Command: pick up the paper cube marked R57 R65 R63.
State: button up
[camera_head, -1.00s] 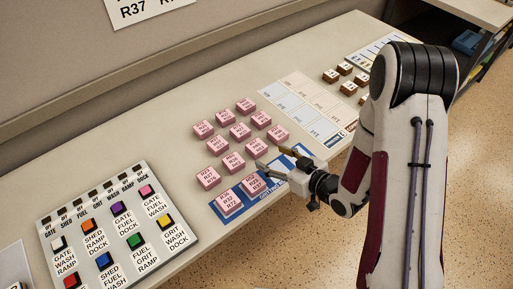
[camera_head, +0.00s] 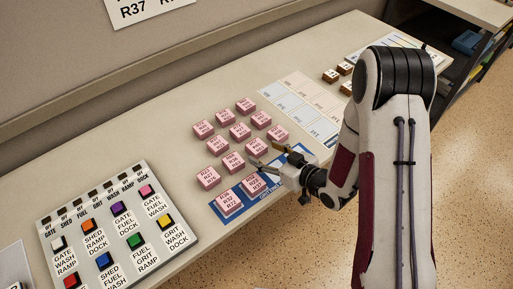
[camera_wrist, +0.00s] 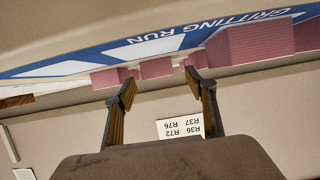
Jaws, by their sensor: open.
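Several pink paper cubes (camera_head: 239,131) stand in rows on the desk, with small printed labels that I cannot read well enough to tell which is R57 R65 R63. Two more pink cubes, one at the left (camera_head: 229,202) and one beside it (camera_head: 254,184), stand on the blue "GRITTING RUN" mat (camera_head: 216,211). My gripper (camera_head: 265,156) is open and empty, just right of the cube rows and above the mat's right part. In the wrist view my open fingers (camera_wrist: 160,83) point towards pink cubes (camera_wrist: 156,68) beyond the mat; their labels are hidden there.
A button panel (camera_head: 120,232) fills the desk's left end. A pale printed sheet (camera_head: 301,104) lies right of the cubes, with brown blocks (camera_head: 331,76) beyond. A wall card (camera_wrist: 181,128) shows R36, R37, R72, R76 upside down in the wrist view. Desk behind the cubes is clear.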

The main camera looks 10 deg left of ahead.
aim_at(262, 150)
jog(key=shift+x, duration=2.2)
jog(key=shift+w+d, duration=0.1)
jog(key=shift+d, duration=0.05)
jog(key=c, duration=1.2)
